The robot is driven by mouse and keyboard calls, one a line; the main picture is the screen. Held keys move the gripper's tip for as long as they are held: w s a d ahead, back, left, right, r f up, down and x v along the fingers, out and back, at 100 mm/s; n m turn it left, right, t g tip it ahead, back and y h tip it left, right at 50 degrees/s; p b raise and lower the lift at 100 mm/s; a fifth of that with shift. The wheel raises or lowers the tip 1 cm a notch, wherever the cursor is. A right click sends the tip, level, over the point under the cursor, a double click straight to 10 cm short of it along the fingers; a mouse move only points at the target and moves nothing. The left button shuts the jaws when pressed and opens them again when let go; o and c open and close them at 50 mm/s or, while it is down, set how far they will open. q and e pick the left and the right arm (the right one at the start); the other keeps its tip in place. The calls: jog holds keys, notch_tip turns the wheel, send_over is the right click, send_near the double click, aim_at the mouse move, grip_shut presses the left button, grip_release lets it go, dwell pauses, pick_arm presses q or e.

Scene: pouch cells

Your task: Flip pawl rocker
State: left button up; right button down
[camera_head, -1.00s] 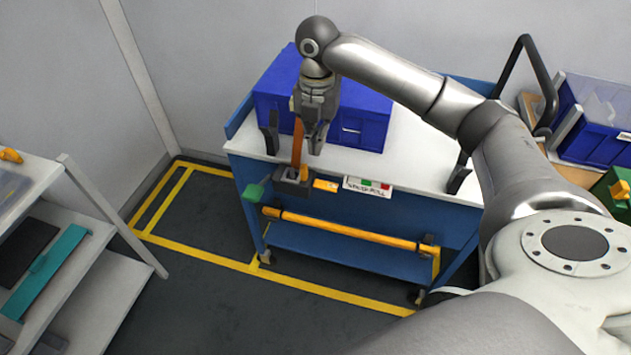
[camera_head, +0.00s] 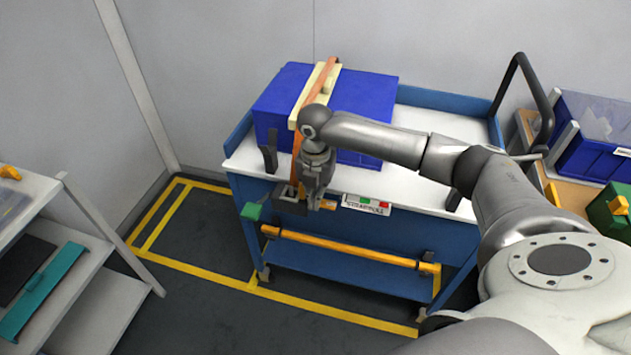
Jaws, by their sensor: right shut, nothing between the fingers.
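A blue cart (camera_head: 400,235) with a white top carries a blue box (camera_head: 365,105). An orange strap (camera_head: 296,155) runs over the box and down to a dark ratchet mechanism (camera_head: 288,196) on the cart's front edge. A green handle (camera_head: 252,211) sticks out at its left. A small orange piece, possibly the pawl rocker (camera_head: 329,204), sits right of the mechanism, partly hidden by my gripper. My right gripper (camera_head: 316,205) points down at this spot, shut and empty; I cannot tell whether it touches the piece. My left gripper is out of view.
A label plate with green and red marks (camera_head: 366,204) is right of the mechanism. A yellow bar (camera_head: 350,250) runs along the cart's front below. A grey shelf (camera_head: 105,285) stands at left, with open floor between. Blue and green bins (camera_head: 590,140) are at right.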

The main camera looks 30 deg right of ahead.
jog(key=shift+f, duration=0.7)
jog(key=shift+s+d+r+p, duration=0.25)
jog(key=shift+s+d+p, duration=0.25)
jog(key=shift+p, duration=0.8)
jog(key=shift+a, duration=0.1)
